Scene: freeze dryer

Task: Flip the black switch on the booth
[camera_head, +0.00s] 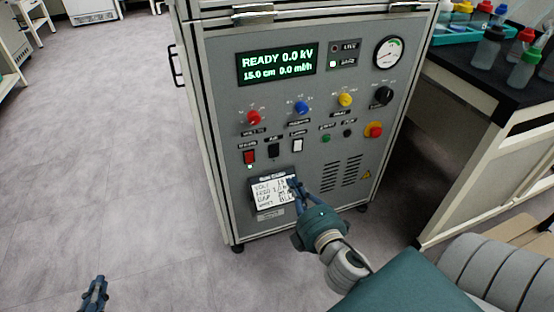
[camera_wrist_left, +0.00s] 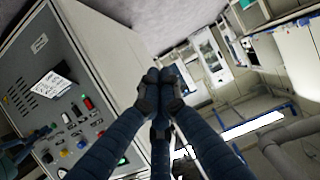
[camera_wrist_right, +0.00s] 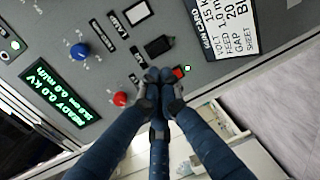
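The black switch (camera_head: 273,151) is on the grey front panel of the booth (camera_head: 222,110), between a red switch (camera_head: 250,158) and a white switch (camera_head: 297,145). It also shows in the right wrist view (camera_wrist_right: 158,46), just above my fingertips in the picture. My right gripper (camera_head: 293,182) is in front of the panel, below and right of the black switch in the head view, overlapping the card's edge. Its fingertips (camera_wrist_right: 160,75) are together with nothing between them; no contact with the switch is visible. My left gripper (camera_head: 97,281) is shut and empty, low at the left, away from the panel.
A written card (camera_head: 273,190) is below the switches. Red (camera_head: 253,118), blue (camera_head: 302,107) and yellow (camera_head: 345,99) knobs sit above them. A red emergency button (camera_head: 373,130) is at the right. A black-topped bench (camera_head: 471,92) with bottles stands right of the booth. Floor at left is clear.

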